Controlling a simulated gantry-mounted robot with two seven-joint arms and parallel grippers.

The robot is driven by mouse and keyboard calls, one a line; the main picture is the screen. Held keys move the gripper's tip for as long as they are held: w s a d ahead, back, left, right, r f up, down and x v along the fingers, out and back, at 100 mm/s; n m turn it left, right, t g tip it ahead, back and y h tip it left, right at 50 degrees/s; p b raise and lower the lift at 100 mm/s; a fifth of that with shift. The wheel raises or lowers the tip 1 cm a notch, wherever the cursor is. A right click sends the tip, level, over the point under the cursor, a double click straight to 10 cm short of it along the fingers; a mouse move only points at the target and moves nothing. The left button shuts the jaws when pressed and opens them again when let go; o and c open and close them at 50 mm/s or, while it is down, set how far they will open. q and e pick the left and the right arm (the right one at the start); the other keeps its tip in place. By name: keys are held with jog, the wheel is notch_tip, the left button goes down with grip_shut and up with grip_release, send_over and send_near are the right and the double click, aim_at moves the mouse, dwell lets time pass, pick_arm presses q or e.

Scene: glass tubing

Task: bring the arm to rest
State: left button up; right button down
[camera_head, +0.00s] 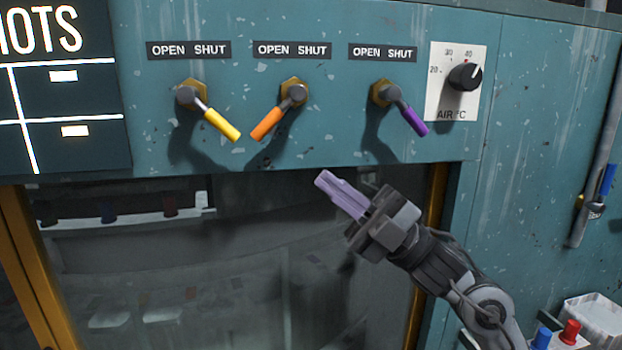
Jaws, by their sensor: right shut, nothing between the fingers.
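My right gripper (324,182) is at the middle of the view, coming in from the lower right. Its pale purple fingers are shut together with nothing between them. It hangs in front of the dark glass window, below the lever panel and apart from the levers. Three levers are above it: a yellow one (220,125) pointing down right, an orange one (267,124) pointing down left, and a purple one (414,120) pointing down right. Each has an OPEN SHUT label above it. My left gripper is not in view.
A black dial (466,77) on a white AIR °C plate (437,100) is at the upper right. A dark board (60,145) hangs at the upper left. A grey pipe (597,170) runs down the right side. A red button (570,331) and a blue one (542,338) are at the lower right.

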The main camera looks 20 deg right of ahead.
notch_tip(320, 180, down, 18)
jog(key=w+d+m+t+h+b, duration=0.1)
jog(key=d+m+t+h+b, duration=0.15)
jog(key=m, duration=0.35)
jog(key=s+a+f+m+t+h, duration=0.25)
jog(key=f+m+h, duration=0.4)
jog(key=f, duration=0.75)
jog(key=s+a+f+m+t+h, duration=0.1)
jog(key=s+a+f+m+h, duration=0.45)
jog(key=f, duration=0.75)
jog(key=s+d+f+m+g+h, duration=0.4)
jog(key=s+f+m+g, duration=0.15)
jog(key=s+f, duration=0.35)
jog(key=s+d+f+m+g+h, duration=0.4)
jog(key=s+f+g, duration=0.3)
jog(key=s+f, duration=0.15)
pick_arm(q)
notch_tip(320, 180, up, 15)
jog(key=p, duration=1.8)
pick_arm(e)
notch_tip(320, 180, up, 17)
jog(key=s+g, duration=0.1)
jog(key=s, duration=0.1)
